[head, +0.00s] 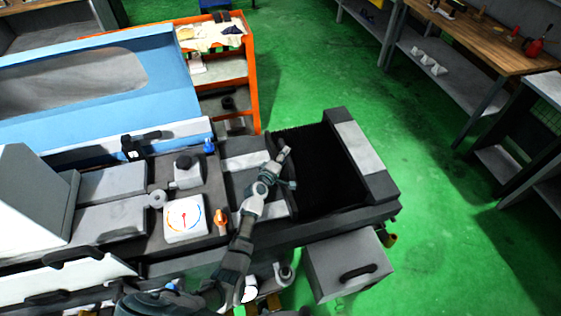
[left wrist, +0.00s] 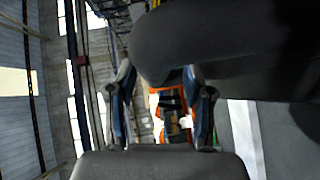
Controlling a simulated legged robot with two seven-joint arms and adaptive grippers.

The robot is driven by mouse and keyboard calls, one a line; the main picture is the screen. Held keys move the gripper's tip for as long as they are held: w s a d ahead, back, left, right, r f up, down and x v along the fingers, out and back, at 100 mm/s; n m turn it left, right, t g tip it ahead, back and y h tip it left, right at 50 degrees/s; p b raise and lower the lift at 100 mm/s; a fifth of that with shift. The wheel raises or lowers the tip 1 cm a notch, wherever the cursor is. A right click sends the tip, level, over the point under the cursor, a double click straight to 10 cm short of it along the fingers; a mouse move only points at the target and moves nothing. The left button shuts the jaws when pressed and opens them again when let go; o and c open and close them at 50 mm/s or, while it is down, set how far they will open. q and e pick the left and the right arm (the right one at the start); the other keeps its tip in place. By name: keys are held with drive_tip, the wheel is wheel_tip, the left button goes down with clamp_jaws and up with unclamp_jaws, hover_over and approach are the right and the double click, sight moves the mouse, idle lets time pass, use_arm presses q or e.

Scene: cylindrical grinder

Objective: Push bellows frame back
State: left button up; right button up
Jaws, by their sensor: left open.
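The black bellows (head: 318,172) lies on the right part of the grinder bed. A grey frame (head: 362,152) bounds its right end, and a grey frame piece (head: 243,163) lies along its left edge. My left gripper (head: 284,167) is over that left edge, its arm coming up from the bottom. It is open with nothing held. In the left wrist view my left gripper (left wrist: 158,85) has its fingers apart, and a large dark rounded part blocks the upper middle. Whether the gripper touches the frame cannot be told. My right gripper is not in view.
A white dial gauge (head: 185,219), an orange knob (head: 221,217) and a grey block (head: 187,171) stand left of my arm. A grey box (head: 347,266) with a handle juts out at the front. An orange shelf cart (head: 243,75) stands behind.

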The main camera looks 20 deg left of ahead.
use_arm(q)
drive_tip(key=v, duration=1.1)
drive_tip(key=shift+s+a+f, duration=0.15)
drive_tip(key=shift+s, duration=0.15)
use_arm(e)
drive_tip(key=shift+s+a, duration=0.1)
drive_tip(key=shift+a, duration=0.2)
